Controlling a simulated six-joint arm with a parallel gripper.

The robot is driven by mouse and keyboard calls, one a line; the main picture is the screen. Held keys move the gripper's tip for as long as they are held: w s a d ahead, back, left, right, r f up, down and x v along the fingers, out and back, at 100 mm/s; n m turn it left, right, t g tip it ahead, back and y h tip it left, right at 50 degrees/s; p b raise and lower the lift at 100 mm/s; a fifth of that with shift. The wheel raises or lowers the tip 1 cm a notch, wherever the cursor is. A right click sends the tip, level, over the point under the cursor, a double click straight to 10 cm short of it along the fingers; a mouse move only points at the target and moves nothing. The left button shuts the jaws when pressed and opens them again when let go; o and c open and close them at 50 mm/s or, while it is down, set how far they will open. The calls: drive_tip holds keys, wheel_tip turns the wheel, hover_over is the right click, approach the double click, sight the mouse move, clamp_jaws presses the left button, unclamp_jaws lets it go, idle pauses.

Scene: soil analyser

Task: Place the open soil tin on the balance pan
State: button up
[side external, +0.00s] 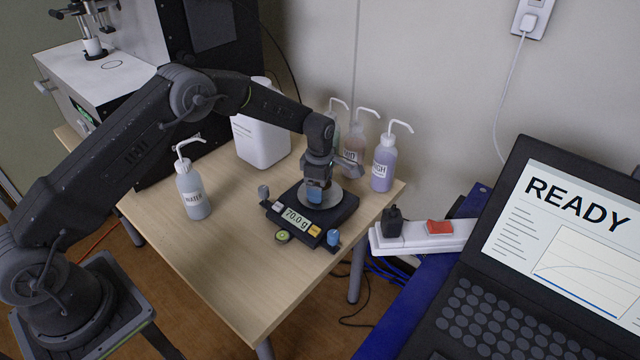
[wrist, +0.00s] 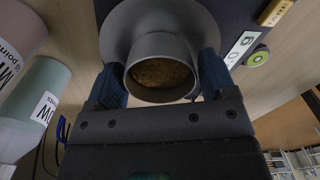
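The open soil tin (wrist: 162,47) is a grey cylinder with brown soil (wrist: 160,73) inside, seen through its mouth in the wrist view. My gripper (wrist: 162,80) has a blue-padded finger on each side of the tin, and both appear to touch its wall. In the side view my gripper (side external: 315,197) is low over the round grey balance pan (side external: 331,199), and its blue pad hides most of the tin. The pan also shows behind the tin in the wrist view (wrist: 113,38). The tin looks upright on or just above the pan; contact is hidden. The balance display (side external: 297,218) reads 70.0 g.
A WATER wash bottle (side external: 194,195) stands left of the balance. A white jug (side external: 262,140) and more wash bottles (side external: 384,165) stand behind. A power strip (side external: 425,237) and a laptop (side external: 550,240) showing READY are at right. The wooden table's front is clear.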

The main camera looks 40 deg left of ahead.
drive_tip(key=shift+o, duration=0.9)
drive_tip(key=s+r+m+t, duration=0.1)
drive_tip(key=s+r+m, duration=0.25)
drive_tip(key=r, duration=0.85)
drive_tip(key=s+r+m+t, duration=0.15)
drive_tip(key=s+r, duration=0.25)
drive_tip(key=r, duration=0.9)
drive_tip(key=s+r+m, duration=0.6)
drive_tip(key=s, duration=0.4)
drive_tip(key=s+f+m+t, duration=0.1)
drive_tip(key=s+m+t, duration=0.2)
drive_tip(key=s+m, duration=0.8)
drive_tip(key=s, duration=0.7)
drive_tip(key=shift+s+d, duration=0.2)
drive_tip(key=shift+s, duration=0.15)
